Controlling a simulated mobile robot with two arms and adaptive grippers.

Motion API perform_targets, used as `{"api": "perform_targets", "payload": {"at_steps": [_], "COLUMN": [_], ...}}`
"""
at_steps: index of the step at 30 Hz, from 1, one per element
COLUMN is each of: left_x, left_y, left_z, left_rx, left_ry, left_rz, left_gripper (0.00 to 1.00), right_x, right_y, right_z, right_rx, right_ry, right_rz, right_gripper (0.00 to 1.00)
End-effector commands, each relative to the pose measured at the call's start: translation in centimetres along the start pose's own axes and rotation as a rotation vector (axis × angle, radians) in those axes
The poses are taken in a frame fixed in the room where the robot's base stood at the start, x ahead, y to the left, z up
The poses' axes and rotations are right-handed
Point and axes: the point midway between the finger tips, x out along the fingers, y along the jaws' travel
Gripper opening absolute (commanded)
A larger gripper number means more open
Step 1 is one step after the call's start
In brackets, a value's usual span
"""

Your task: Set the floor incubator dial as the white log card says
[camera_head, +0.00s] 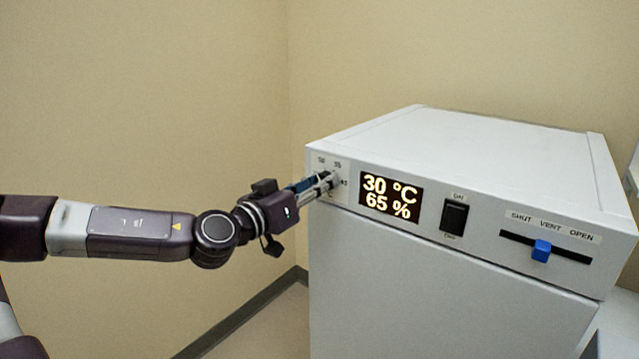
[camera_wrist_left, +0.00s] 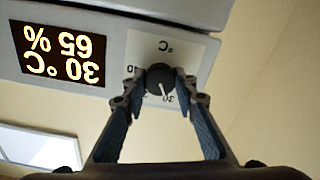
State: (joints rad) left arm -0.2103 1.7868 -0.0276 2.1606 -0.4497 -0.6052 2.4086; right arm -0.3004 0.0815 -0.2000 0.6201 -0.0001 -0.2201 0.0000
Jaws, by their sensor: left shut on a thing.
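The white floor incubator (camera_head: 450,270) stands at the right in the head view, its display (camera_head: 390,198) reading 30 °C and 65 %. The display also shows upside down in the left wrist view (camera_wrist_left: 58,54). My left gripper (camera_head: 328,183) reaches the left end of the front panel and mostly hides the dial there. In the left wrist view my left gripper (camera_wrist_left: 158,88) is shut on the round dark dial (camera_wrist_left: 160,77), a finger on each side. The dial's white pointer line is towards the 30 mark. The white log card and my right gripper are not in view.
Right of the display are a black rocker switch (camera_head: 454,217) and a vent slider with a blue knob (camera_head: 541,250), between SHUT and OPEN. Bare beige walls stand behind.

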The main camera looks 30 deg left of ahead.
Motion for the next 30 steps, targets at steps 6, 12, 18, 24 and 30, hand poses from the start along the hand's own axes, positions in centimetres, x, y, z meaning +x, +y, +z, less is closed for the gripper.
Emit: {"api": "perform_targets", "payload": {"at_steps": [6,12,18,24,30], "left_x": [0.0,0.0,0.0,0.0,0.0], "left_y": [0.0,0.0,0.0,0.1,0.1], "left_z": [0.1,0.2,0.3,0.3,0.3], "left_rx": [0.038,0.129,0.26,0.416,0.605], "left_ry": [0.002,0.003,0.002,0.0,0.0], "left_rz": [0.001,0.003,0.002,0.002,0.002], "left_gripper": [0.02,0.02,0.02,0.02,0.02], "right_x": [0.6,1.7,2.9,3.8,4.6], "right_y": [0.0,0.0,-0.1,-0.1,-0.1], "right_z": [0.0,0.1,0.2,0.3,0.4], "right_rx": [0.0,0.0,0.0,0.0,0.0], "right_ry": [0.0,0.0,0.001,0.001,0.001], "right_rz": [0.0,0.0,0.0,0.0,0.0], "right_gripper": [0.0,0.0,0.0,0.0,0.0]}}
